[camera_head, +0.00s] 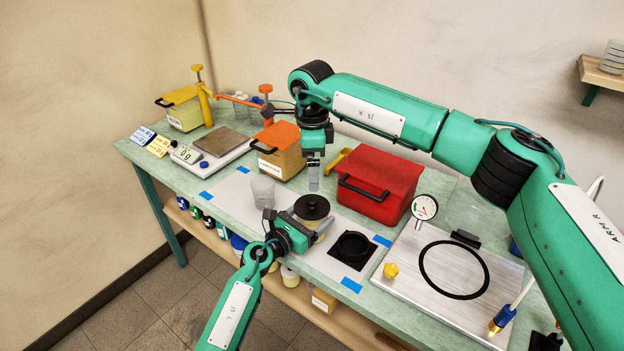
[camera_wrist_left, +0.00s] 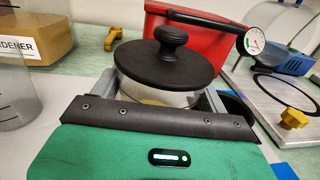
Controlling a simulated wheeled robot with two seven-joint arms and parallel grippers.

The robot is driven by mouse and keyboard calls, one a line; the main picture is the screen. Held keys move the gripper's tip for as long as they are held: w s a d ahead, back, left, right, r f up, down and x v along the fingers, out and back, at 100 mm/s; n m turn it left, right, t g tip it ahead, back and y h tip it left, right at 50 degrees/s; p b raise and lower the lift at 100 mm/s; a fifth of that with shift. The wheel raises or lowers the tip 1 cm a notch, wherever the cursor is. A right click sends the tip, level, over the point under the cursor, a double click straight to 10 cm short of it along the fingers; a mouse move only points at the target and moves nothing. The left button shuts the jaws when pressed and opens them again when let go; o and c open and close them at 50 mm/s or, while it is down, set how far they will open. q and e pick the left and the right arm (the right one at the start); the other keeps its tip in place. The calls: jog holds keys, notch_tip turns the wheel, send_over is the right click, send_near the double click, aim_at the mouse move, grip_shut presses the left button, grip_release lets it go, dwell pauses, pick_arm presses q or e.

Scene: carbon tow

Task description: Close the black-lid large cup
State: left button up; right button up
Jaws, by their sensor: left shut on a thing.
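The large cup (camera_head: 314,225) is pale, with a round black lid (camera_head: 312,206) on top. In the left wrist view the lid (camera_wrist_left: 165,62) with its round knob covers the cup's mouth; the cup (camera_wrist_left: 160,97) shows as a pale band below it. I cannot tell whether the lid is fully seated. My left gripper (camera_head: 309,228) is shut on the cup, its fingers on either side below the lid. My right gripper (camera_head: 314,182) points down above and just behind the lid, apart from it. Its fingers overlap in view, so its opening is unclear.
A clear empty cup (camera_head: 263,191) stands left of the lidded cup. A red box (camera_head: 380,186) stands behind right, an orange-lidded hardener box (camera_head: 278,160) behind left. A black square pad (camera_head: 353,249) and a metal plate with a ring (camera_head: 440,285) lie right.

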jog(key=shift+r, duration=0.55)
pick_arm(q)
jog(key=o, duration=1.4)
jog(key=shift+o, duration=0.2)
jog(key=b+v, duration=0.1)
jog(key=v, duration=1.2)
jog(key=shift+s+a, duration=0.25)
jog(key=shift+a, duration=0.1)
pick_arm(e)
jog(key=shift+f, duration=0.6)
